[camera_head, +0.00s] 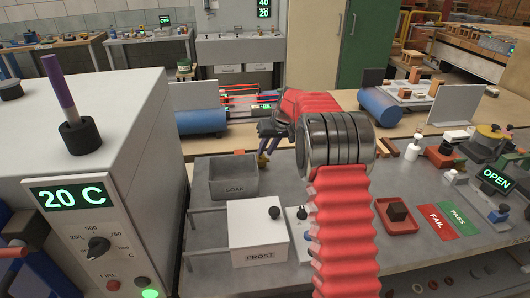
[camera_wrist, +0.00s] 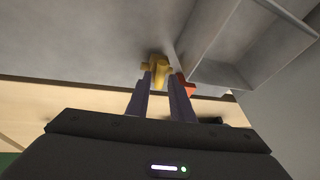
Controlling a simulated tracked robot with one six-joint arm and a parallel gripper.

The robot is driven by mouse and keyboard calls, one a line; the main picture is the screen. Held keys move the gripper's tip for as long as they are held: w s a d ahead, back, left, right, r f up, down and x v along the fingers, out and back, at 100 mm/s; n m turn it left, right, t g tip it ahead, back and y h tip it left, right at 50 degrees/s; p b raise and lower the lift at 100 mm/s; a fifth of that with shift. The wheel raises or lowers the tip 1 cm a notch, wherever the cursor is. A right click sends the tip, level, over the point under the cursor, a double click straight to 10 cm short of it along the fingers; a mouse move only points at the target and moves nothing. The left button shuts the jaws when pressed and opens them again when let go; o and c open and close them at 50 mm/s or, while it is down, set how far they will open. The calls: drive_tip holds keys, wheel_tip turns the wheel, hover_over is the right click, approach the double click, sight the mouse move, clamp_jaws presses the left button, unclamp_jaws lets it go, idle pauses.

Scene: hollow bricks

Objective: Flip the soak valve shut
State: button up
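The grey soak basin (camera_head: 233,177), labelled SOAK, stands on the bench left of centre; its open inside also shows in the wrist view (camera_wrist: 240,45). A yellow valve-like part (camera_wrist: 158,66) sits beside it in the wrist view, and a bit of yellow (camera_head: 262,159) shows in the head view. A small red part (camera_wrist: 187,87) is beside the yellow part, near the basin rim. My gripper (camera_wrist: 161,78) has its two purple fingers apart, with the yellow part at and between their tips. I cannot tell whether they touch it. In the head view my gripper (camera_head: 266,146) is partly hidden by my wrist.
A white FROST box (camera_head: 257,234) with a black knob stands in front of the basin. The white oven (camera_head: 100,120) reading 20 C fills the left. A red tray (camera_head: 396,216), FAIL and PASS pads (camera_head: 436,221) and an OPEN display (camera_head: 495,175) are at right.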

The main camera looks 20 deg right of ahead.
drive_tip(key=shift+x, duration=0.8)
drive_tip(key=shift+c, duration=0.3)
clamp_jaws()
